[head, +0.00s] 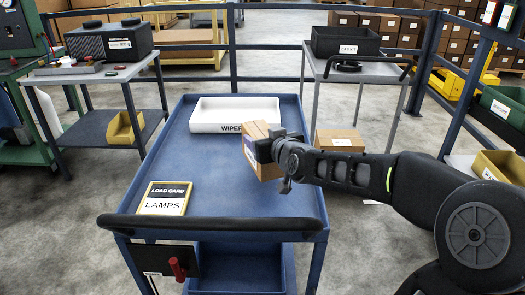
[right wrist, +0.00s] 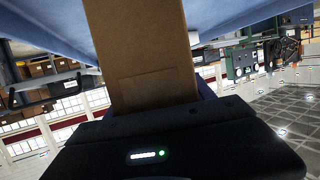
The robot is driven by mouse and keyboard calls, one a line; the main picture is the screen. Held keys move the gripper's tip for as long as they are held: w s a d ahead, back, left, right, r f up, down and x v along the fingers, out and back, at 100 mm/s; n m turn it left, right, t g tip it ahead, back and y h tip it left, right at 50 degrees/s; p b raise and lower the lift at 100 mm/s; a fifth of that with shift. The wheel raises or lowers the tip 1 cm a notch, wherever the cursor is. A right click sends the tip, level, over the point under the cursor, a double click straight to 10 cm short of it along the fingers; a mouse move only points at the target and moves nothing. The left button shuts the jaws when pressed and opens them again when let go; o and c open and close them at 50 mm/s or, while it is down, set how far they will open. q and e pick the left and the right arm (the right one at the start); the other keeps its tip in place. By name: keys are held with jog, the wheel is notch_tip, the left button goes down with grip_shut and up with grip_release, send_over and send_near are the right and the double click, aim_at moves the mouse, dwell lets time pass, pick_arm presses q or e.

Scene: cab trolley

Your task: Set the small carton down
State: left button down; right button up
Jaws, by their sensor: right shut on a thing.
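The small brown carton (head: 256,157) is at my right gripper (head: 265,148) in the head view, above or at the right part of the blue trolley top (head: 215,200). My right gripper is shut on it. In the right wrist view the carton (right wrist: 140,55) extends from the gripper toward the blue surface. I cannot tell whether its base touches the trolley. A white tray (head: 205,126) marked WIPER stands behind it on the trolley. A yellow-edged load card (head: 165,198) marked LAMPS lies at the front left. My left gripper is not in view.
Another brown carton (head: 340,142) stands beyond the trolley's right side. A grey side table (head: 365,72) with a black bin (head: 345,42) is at the back right. A black handle (head: 210,222) runs along the trolley's front. The trolley top's middle is clear.

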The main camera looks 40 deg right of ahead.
notch_tip(320, 180, down, 4)
jog(key=shift+r+b, duration=0.15)
jog(key=shift+b, duration=0.5)
jog(key=shift+r, duration=0.1)
jog(key=o, duration=1.8)
jog(key=shift+f, duration=0.2)
jog(key=shift+r, duration=0.25)
jog(key=p+v, duration=0.1)
jog(key=v, duration=0.6)
jog(key=shift+s, duration=0.25)
